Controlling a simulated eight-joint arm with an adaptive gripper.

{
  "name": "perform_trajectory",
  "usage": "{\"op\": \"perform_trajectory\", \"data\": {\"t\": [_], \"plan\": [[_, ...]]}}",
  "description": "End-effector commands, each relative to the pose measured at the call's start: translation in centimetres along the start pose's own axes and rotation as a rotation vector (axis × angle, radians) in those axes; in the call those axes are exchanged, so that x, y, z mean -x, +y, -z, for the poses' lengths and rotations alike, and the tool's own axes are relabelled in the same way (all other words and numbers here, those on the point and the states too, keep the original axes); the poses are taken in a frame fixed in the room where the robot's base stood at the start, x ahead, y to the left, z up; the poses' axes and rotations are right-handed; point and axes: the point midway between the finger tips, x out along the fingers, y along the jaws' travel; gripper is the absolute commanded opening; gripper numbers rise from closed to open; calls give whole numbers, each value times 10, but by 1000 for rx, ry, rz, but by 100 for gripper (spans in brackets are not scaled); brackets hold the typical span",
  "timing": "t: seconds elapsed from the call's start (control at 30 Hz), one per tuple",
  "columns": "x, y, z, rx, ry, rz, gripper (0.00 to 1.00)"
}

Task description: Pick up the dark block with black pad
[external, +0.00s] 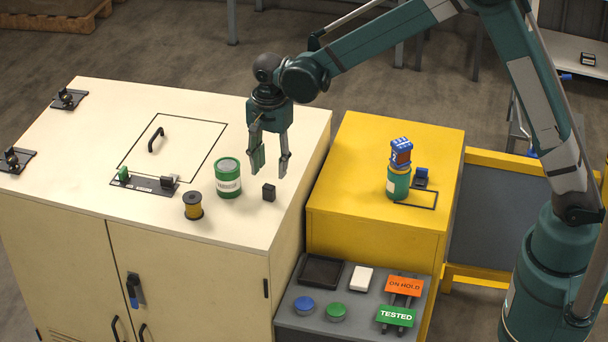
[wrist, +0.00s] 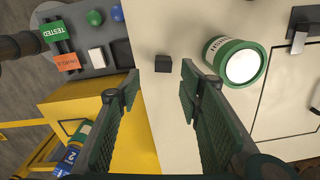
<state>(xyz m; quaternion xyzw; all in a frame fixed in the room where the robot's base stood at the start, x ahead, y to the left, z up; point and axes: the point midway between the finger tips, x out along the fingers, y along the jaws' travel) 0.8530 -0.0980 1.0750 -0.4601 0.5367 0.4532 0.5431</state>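The dark block (external: 269,192) is a small dark cube standing on the cream cabinet top near its right edge. In the wrist view the dark block (wrist: 162,63) lies beyond the fingertips, between the lines of the two fingers. My gripper (external: 269,165) is open and empty above the cabinet top, pointing down. In the wrist view my gripper (wrist: 158,85) shows its two green-padded fingers wide apart, with bare cream surface between them. I cannot make out a separate black pad on the block.
A green and white can (external: 228,178) stands left of the block, close to one finger in the picture. A grey shelf (external: 345,328) carries buttons and signs.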

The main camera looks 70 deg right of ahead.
Motion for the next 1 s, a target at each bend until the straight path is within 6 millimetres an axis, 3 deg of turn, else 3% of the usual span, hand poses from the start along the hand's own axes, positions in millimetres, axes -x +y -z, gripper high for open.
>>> {"op": "perform_trajectory", "data": {"t": [0.2, 0.6, 1.0], "plan": [[-13, -7, 2, -37, 1, -13, 37], [-15, -7, 2, -39, 1, -14, 37], [-38, -6, 2, -39, 1, -13, 37]]}}
